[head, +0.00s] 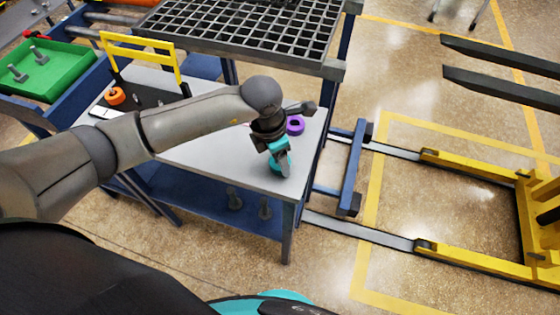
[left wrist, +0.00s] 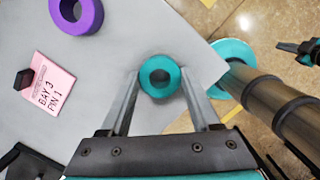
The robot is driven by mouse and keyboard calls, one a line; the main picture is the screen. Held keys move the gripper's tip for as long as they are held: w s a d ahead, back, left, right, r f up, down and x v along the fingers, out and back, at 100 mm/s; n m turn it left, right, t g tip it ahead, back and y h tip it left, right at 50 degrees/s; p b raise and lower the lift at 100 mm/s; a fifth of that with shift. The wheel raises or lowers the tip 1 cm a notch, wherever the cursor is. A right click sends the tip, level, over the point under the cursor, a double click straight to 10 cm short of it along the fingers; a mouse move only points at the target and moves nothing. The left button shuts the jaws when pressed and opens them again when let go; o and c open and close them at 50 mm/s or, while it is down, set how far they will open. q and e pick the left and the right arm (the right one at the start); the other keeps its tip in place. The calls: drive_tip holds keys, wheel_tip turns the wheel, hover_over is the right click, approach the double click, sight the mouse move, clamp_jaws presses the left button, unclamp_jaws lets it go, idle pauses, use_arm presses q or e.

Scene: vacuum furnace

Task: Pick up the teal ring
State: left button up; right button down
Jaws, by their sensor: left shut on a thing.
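The teal ring (left wrist: 160,91) sits between the two fingertips of my left gripper (left wrist: 161,80) in the left wrist view, its round hole facing the camera. The fingers touch it from both sides, so the gripper is shut on it. In the head view my left gripper (head: 280,163) points down over the front right part of the grey tabletop (head: 215,150), and the teal ring (head: 273,162) shows partly behind a finger. I cannot tell whether the ring touches the tabletop.
A purple ring (head: 298,128) lies behind the gripper. A pink card (left wrist: 53,84) reading "BAY 3 PIN 1" lies on the table. A black grid rack (head: 250,30) overhangs the back. An orange ring (head: 116,96) and yellow frame (head: 140,45) stand left. A yellow pallet-jack-like frame (head: 480,258) is right.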

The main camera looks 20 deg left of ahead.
use_arm(q)
clamp_jaws()
drive_tip(key=shift+r, duration=0.15)
